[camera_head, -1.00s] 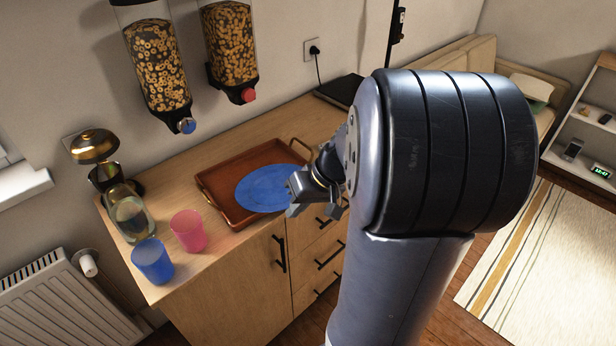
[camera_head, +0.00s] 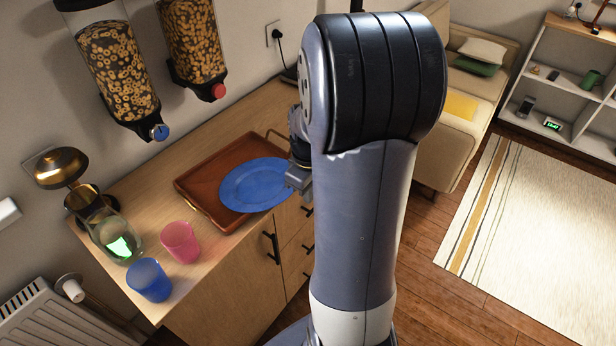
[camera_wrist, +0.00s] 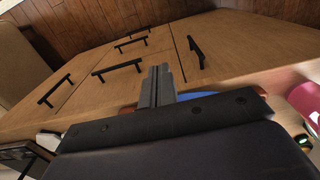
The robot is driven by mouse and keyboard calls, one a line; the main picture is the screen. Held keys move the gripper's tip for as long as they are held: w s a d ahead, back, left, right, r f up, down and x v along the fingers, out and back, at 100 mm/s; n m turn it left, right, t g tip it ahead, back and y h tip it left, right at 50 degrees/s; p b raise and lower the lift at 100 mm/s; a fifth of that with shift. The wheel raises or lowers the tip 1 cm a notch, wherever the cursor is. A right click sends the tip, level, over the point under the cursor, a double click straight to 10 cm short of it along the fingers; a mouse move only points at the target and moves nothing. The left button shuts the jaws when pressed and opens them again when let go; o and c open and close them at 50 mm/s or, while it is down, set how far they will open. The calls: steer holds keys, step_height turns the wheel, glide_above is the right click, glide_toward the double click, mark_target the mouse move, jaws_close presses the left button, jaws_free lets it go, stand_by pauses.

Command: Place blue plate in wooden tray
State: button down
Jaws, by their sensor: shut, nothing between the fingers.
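The blue plate (camera_head: 257,184) lies in the brown wooden tray (camera_head: 189,196) on the counter, toward its right side. The plate covers part of the tray's front rim, and I cannot tell whether it lies fully flat. My gripper (camera_head: 298,182) is just right of the plate, partly hidden behind my arm. In the wrist view my gripper (camera_wrist: 159,86) shows its fingers together with nothing between them, above the cabinet front. A sliver of the blue plate (camera_wrist: 196,96) shows behind the gripper there, with most of it hidden.
A pink cup (camera_head: 181,242), a blue cup (camera_head: 149,280) and a glass jar (camera_head: 113,238) stand on the counter's left end. Two cereal dispensers (camera_head: 118,72) hang above the counter. Cabinet handles (camera_head: 272,248) stick out in front. Open floor and a rug (camera_head: 530,240) lie right.

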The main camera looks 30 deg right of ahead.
mark_target(272, 186)
steer(key=shift+w+a+f+p, duration=0.25)
steer(key=shift+w+f, duration=0.15)
steer(key=shift+w, duration=0.25)
steer(key=shift+w+a+f+p, duration=0.1)
steer(key=shift+w+a+f, duration=0.1)
steer(key=shift+w+f, duration=0.3)
steer(key=shift+w+a+f+p, duration=0.2)
steer(key=shift+w+a+f, duration=0.05)
steer(key=shift+w, duration=0.5)
steer(key=w+a, duration=0.1)
steer(key=w, duration=0.1)
steer(key=w+a, duration=0.1)
steer(key=w, duration=0.4)
steer(key=shift+w+a, duration=0.4)
steer(key=shift+s, duration=0.1)
